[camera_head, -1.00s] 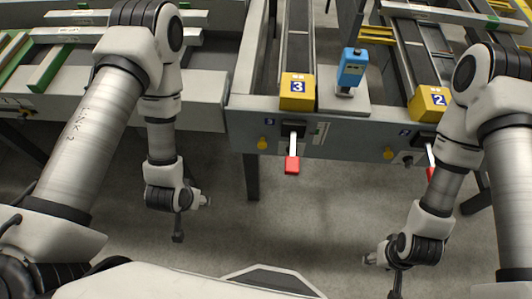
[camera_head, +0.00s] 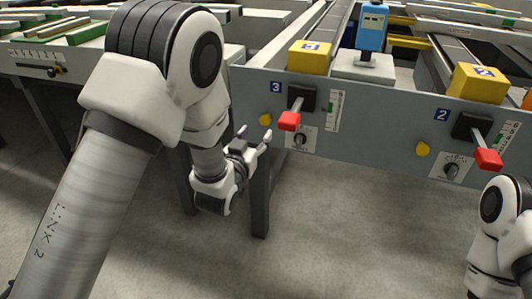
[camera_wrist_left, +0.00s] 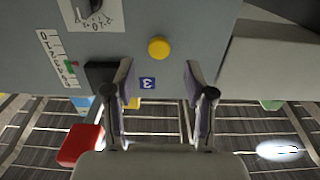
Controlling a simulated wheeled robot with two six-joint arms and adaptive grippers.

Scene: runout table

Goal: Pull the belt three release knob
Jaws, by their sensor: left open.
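The belt three release knob is the round yellow knob (camera_head: 265,119) on the grey front panel, below the blue "3" label (camera_head: 276,87). It also shows in the left wrist view (camera_wrist_left: 159,47), just beyond and between the fingertips. My left gripper (camera_head: 255,136) is open and empty, just in front of and below the knob in the head view. Its two fingers (camera_wrist_left: 158,68) stand apart in the left wrist view, and neither visibly touches the knob. My right gripper is out of view; only part of its arm shows at the lower right.
A red-tipped lever (camera_head: 289,121) juts out right of the knob, above a dial (camera_head: 301,138). The lever also shows at the left in the wrist view (camera_wrist_left: 82,145). Belt two has its own yellow knob (camera_head: 422,149) and red lever (camera_head: 488,159). A table leg (camera_head: 260,200) stands below.

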